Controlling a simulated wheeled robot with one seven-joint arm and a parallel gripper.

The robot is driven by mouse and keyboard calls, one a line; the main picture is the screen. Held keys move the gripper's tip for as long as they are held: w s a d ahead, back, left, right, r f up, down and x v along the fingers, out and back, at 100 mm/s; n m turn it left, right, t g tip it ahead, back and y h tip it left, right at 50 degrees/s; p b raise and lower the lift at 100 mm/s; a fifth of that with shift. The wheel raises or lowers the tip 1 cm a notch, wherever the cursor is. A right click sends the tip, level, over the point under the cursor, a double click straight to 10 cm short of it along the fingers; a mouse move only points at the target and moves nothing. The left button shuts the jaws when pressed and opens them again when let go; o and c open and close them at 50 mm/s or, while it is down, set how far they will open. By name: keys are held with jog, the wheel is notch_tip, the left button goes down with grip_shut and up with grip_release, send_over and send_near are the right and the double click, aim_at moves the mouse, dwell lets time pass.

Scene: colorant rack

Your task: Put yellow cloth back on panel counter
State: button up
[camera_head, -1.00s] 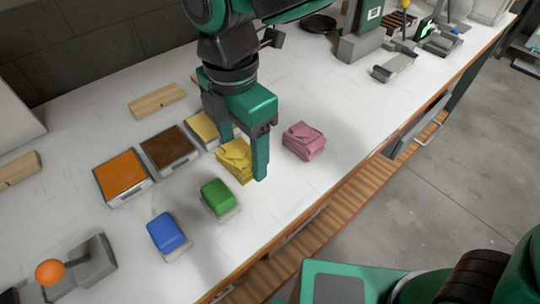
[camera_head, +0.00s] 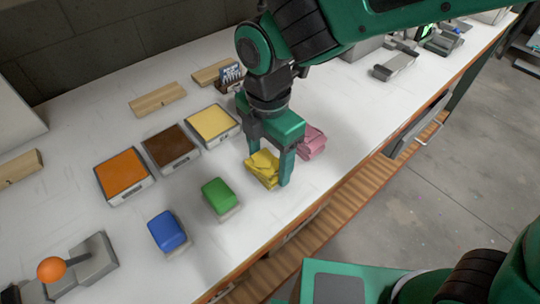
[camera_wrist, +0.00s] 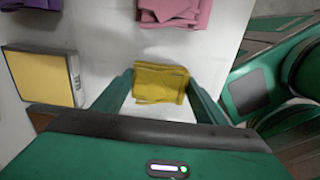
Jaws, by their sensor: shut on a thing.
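The yellow cloth (camera_head: 262,169) is a folded block at the middle of the white counter (camera_head: 345,110), right of the green block. My gripper (camera_head: 268,164) points down and is shut on it, one finger on each side. In the wrist view the yellow cloth (camera_wrist: 160,83) sits between the two fingertips (camera_wrist: 160,88). I cannot tell whether its underside touches the counter. A pink folded cloth (camera_head: 314,143) lies just beyond it, partly hidden by my gripper. It also shows in the wrist view (camera_wrist: 174,11).
Orange (camera_head: 122,173), brown (camera_head: 170,148) and pale yellow (camera_head: 213,124) square panels lie behind. A purple item (camera_wrist: 32,4) shows in the wrist view. The counter's front edge is close.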

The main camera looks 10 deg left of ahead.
aim_at(269, 161)
jog(key=o, duration=1.1)
jog(key=shift+f, duration=0.1)
notch_tip(269, 161, up, 12)
jog(key=shift+r, duration=0.15)
